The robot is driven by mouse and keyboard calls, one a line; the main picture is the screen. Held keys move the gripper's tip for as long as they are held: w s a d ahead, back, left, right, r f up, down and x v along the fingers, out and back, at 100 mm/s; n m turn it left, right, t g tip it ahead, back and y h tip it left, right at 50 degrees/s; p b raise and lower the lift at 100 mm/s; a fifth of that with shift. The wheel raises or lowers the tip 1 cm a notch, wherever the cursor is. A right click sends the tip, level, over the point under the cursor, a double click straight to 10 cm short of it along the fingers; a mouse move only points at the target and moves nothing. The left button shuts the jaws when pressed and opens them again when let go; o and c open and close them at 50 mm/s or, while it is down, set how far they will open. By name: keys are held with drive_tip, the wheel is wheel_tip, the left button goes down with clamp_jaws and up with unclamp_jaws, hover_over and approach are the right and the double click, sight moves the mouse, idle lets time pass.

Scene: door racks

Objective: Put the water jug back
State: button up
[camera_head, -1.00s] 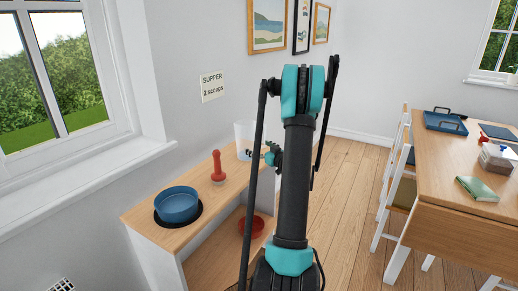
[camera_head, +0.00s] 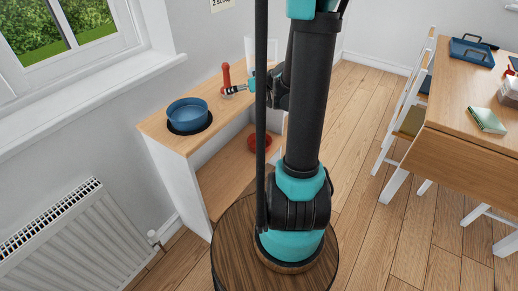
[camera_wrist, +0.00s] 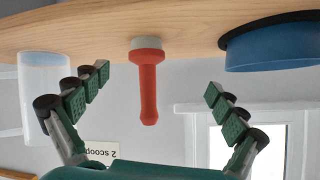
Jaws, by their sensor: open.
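A translucent whitish container (camera_head: 250,75), which may be the water jug, stands on the wooden shelf top (camera_head: 209,138), partly hidden behind my arm. It also shows at the left of the upside-down wrist view (camera_wrist: 47,90). A red upright handle-like thing (camera_head: 226,78) stands between it and a blue round bowl (camera_head: 188,113) set in a dark ring. My gripper (camera_head: 236,89) is beside the red thing. In the wrist view, my gripper (camera_wrist: 157,82) is open and empty, its fingers spread to either side of the red thing (camera_wrist: 148,85); contact cannot be told.
A red dish (camera_head: 260,143) sits on the lower shelf. A radiator (camera_head: 75,240) and window are at left. A wooden table (camera_head: 465,135) with a blue tray (camera_head: 472,50), a green book (camera_head: 487,119) and chairs is at right. The floor between is clear.

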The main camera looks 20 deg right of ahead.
drive_tip(key=s+f+m+g+h, duration=0.1)
drive_tip(key=s+f+g+h, duration=0.2)
drive_tip(key=s, duration=1)
drive_tip(key=s+f+m+g+h, duration=0.2)
drive_tip(key=s+f+h, duration=0.1)
drive_tip(key=s, duration=1)
drive_tip(key=shift+s+a+f+g, duration=0.35)
drive_tip(key=shift+s+f+g, duration=0.05)
drive_tip(key=shift+f, duration=0.45)
